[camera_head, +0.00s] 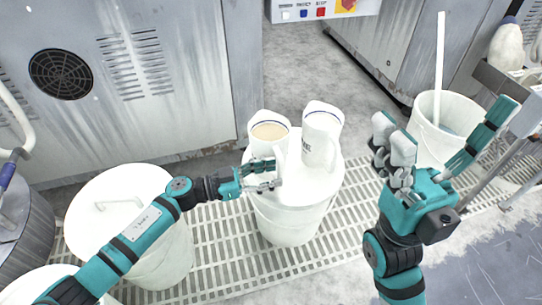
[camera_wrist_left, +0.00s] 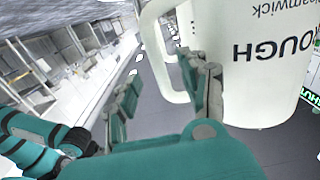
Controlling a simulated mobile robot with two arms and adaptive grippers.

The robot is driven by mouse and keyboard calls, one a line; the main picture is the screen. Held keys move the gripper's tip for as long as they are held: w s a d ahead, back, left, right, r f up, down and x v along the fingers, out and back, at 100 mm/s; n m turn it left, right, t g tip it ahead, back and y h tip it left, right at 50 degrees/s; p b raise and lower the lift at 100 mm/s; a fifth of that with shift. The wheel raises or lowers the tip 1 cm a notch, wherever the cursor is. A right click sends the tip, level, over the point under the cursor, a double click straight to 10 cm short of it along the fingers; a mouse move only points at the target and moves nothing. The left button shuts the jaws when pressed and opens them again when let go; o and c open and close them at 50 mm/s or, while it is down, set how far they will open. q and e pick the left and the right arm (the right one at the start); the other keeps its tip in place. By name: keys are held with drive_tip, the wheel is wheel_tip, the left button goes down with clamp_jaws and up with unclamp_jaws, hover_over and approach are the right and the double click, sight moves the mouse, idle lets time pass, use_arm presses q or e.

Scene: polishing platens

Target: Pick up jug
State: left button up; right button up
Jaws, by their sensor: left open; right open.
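Two white jugs stand side by side on a white lidded bucket (camera_head: 289,222) in the head view. The left jug (camera_head: 268,132) holds a tan liquid; the right jug (camera_head: 321,124) has dark lettering on its side. My left gripper (camera_head: 270,175) is open at the near side of the left jug, above the lid. In the left wrist view, a jug (camera_wrist_left: 262,75) with upside-down lettering ending in "OUGH" fills the upper right. Its handle (camera_wrist_left: 152,50) is close to the open fingers (camera_wrist_left: 165,85); I cannot tell whether they touch. My right gripper (camera_head: 445,115) is open and empty, right of the bucket.
Another lidded white bucket (camera_head: 98,200) stands at left under my left arm. An open bucket (camera_head: 455,112) with a white stick stands at right, behind my right gripper. Grey machine cabinets (camera_head: 150,110) close off the back left. The floor grating (camera_head: 345,215) is bare around the middle bucket.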

sight(280, 171)
use_arm(q)
drive_tip(key=shift+b+x, duration=0.3)
drive_tip(key=shift+x, duration=1.25)
drive_tip(key=shift+c, duration=0.4)
clamp_jaws()
drive_tip(key=shift+r, duration=0.15)
